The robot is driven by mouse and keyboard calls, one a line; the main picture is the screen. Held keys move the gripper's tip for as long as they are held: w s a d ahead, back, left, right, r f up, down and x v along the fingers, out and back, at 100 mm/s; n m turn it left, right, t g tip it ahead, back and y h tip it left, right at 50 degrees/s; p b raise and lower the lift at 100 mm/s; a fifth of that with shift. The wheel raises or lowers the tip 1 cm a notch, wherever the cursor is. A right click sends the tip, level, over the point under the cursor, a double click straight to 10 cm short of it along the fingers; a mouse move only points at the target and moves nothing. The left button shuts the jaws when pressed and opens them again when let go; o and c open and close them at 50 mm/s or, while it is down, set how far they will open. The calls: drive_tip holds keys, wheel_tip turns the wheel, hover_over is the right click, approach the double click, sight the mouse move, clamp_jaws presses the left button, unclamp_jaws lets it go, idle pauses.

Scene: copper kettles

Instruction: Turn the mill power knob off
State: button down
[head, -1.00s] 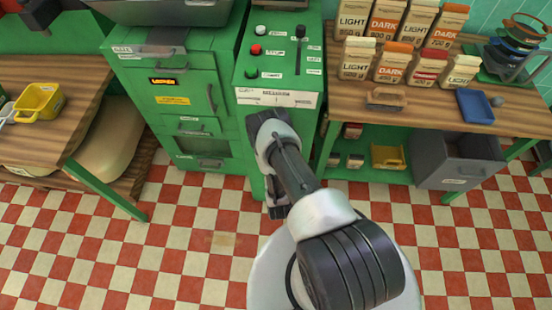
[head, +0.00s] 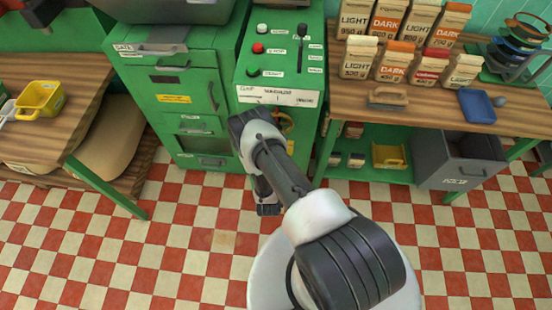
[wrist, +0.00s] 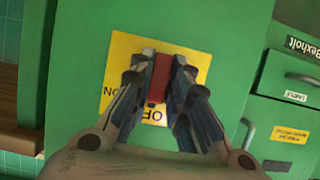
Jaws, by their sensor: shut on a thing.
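A red knob (wrist: 159,80) sits on a yellow plate (wrist: 196,60) on the green mill front in the wrist view. My gripper (wrist: 162,68) is shut on the knob, one finger on each side. The knob's lower end in the picture lies by the letters "OF" on the plate; "ON" shows upside down at the left. The fingers cover the rest of the lettering.
A green cabinet (head: 182,125) with drawers and handles stands left of the mill. A wooden table (head: 65,110) is further left. A counter (head: 425,104) with coffee bags is right. Checkered floor is clear in front.

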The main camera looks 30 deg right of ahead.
drive_tip(key=shift+w, duration=0.1)
drive_tip(key=c, duration=1.5)
unclamp_jaws()
drive_tip(key=v, duration=1.2)
